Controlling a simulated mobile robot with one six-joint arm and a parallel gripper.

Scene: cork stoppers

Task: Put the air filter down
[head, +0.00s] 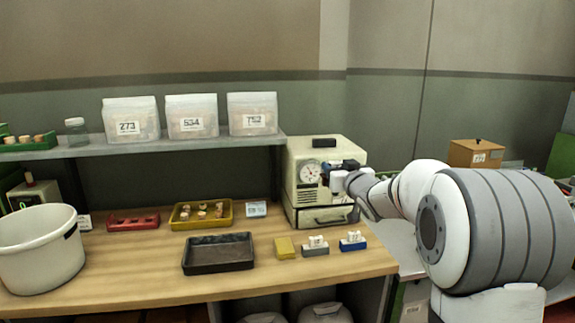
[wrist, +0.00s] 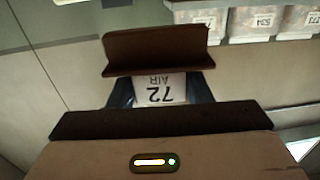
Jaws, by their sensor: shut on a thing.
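In the head view my gripper (head: 337,168) is raised in front of the cream machine (head: 304,195) with the round dial, above the bench (head: 150,281). The filter is too small there to make out clearly.
Labelled bags (head: 192,117) sit on the shelf. The front bench strip is clear.

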